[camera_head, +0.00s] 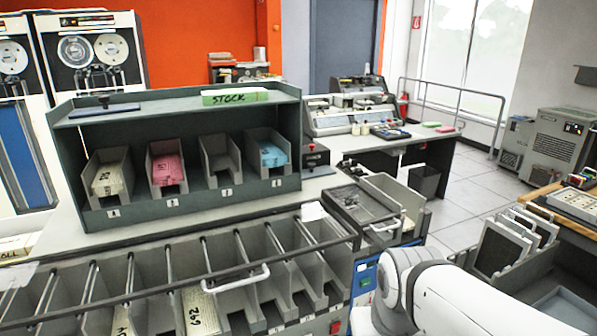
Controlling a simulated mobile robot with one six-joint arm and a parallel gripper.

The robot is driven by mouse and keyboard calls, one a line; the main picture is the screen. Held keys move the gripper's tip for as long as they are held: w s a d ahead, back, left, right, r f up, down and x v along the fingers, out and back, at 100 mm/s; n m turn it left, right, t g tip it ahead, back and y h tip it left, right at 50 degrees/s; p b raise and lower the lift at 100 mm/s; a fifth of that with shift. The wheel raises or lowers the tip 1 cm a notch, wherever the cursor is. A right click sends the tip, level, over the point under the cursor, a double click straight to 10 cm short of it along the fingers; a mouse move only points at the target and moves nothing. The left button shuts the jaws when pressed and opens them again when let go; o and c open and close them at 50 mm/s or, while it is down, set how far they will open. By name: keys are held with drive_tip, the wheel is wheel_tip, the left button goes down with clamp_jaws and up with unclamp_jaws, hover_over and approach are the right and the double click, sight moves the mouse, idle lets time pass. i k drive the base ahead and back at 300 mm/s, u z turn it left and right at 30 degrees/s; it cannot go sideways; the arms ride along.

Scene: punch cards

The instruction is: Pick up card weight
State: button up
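I cannot be sure which thing is the card weight. A dark flat plate with a small upright knob (104,108) lies on top of the dark green card rack (190,208) at the left and may be it. No hand or tool touches this plate. A white part of my arm shows at the bottom right, in front of the machine. My gripper is outside the view, so its opening and anything in it are hidden.
The rack holds bins with cream, pink and blue cards; one bin looks empty. A STOCK box (235,97) lies on its top. A row of sorter pockets (255,270) with rods fills the front. A desk (415,137) stands behind; grey floor (470,195) is clear at right.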

sight(312, 172)
drive_tip(key=u, duration=2.8)
drive_tip(key=k, duration=1.2)
drive_tip(key=z, duration=2.1)
drive_tip(key=i, duration=1)
